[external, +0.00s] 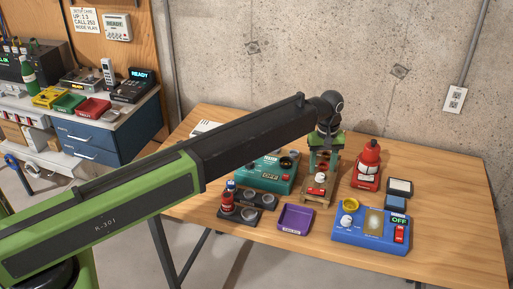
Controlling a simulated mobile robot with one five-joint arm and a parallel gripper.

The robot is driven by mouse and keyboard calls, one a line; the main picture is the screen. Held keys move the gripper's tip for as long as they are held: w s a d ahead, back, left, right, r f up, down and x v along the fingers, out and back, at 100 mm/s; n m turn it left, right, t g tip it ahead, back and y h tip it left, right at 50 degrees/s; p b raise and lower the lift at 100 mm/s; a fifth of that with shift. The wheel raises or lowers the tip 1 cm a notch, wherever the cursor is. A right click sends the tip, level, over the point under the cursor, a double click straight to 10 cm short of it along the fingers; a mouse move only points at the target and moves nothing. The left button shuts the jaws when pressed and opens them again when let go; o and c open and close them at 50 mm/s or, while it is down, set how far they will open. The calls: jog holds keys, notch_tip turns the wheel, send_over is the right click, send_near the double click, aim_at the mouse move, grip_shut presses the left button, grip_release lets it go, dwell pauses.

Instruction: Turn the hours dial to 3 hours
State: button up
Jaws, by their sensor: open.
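My gripper (323,163) points down over the middle of the table, above a small wooden stand with a white-topped part (320,179). Its jaws are open, and I see nothing held between them. A teal box (255,169) with an OFF display and dark round knobs stands just left of the gripper, partly behind my arm. A blue box (370,238) at the front right has a white knob (347,221), a yellow ring, a tan panel, a green OFF display and a red switch. The markings are too small to tell which knob is the hours dial.
A red bottle-like device (368,163) stands right of the gripper. A purple tray (296,218) and a black holder with a small red bottle (228,199) lie in front. The wooden table (450,215) is clear at right. A concrete wall stands behind.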

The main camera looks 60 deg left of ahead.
aim_at(321, 175)
notch_tip(321, 175, down, 4)
jog(key=shift+r+b, duration=0.1)
jog(key=shift+b, duration=1.05)
jog(key=shift+r, duration=0.15)
jog(key=shift+c, duration=0.2)
grip_shut()
